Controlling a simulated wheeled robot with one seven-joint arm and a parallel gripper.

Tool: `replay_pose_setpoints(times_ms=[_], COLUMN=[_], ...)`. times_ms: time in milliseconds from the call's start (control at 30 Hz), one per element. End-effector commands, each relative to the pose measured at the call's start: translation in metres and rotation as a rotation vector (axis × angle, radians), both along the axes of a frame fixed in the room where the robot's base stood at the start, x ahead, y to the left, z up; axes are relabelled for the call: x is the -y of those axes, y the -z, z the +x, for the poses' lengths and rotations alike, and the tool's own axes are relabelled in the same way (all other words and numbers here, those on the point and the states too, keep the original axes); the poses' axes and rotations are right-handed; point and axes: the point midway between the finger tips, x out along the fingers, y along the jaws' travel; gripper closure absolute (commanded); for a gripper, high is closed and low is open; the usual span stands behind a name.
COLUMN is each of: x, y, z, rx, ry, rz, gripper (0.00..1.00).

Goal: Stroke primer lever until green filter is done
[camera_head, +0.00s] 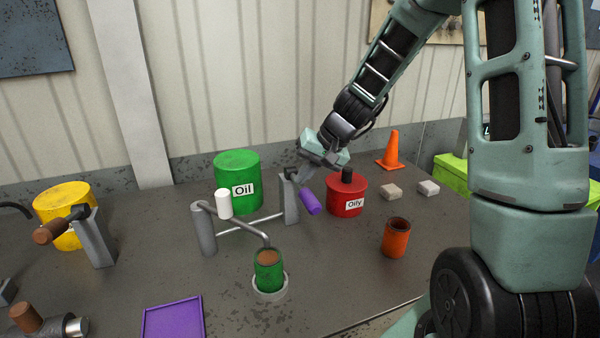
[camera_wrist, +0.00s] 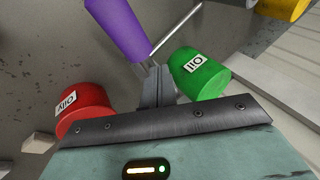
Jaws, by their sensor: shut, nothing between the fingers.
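The primer lever has a purple handle (camera_head: 310,201) that slants down to the right from a grey post (camera_head: 290,198). The green filter (camera_head: 268,275) is an open cup standing in a pale ring on the bench; brown fill shows near its rim, under the bent end of a grey pipe (camera_head: 245,228). My gripper (camera_head: 305,174) is shut and empty, just above and behind the purple handle. In the wrist view the closed fingers (camera_wrist: 155,78) point toward the purple handle (camera_wrist: 118,30), close to its end; whether they touch it I cannot tell.
A green Oil drum (camera_head: 237,170) stands behind the pipe, and a red Oily can (camera_head: 346,197) right of the handle. An orange cup (camera_head: 396,238) stands front right. A purple tray (camera_head: 173,318) lies front left. A yellow drum (camera_head: 62,203) and brown-handled post (camera_head: 95,240) stand left.

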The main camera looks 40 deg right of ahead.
Motion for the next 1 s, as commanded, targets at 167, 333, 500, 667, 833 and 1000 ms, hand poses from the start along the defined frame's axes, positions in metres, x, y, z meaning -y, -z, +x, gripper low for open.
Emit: replay_pose_setpoints(times_ms=[167, 333, 500, 667, 833, 1000], x=[0.0, 0.0, 0.0, 0.0, 0.001, 0.002], y=[0.002, 0.002, 0.002, 0.0, -0.009, -0.018], z=[-0.001, -0.001, -0.001, 0.0, 0.002, 0.005], rx=[0.0, 0.0, 0.0, 0.0, 0.0, 0.0], ry=[0.0, 0.0, 0.0, 0.0, -0.001, 0.0], rz=[0.0, 0.0, 0.0, 0.0, 0.0, 0.0], gripper=[1.0, 1.0, 1.0, 1.0, 1.0, 1.0])
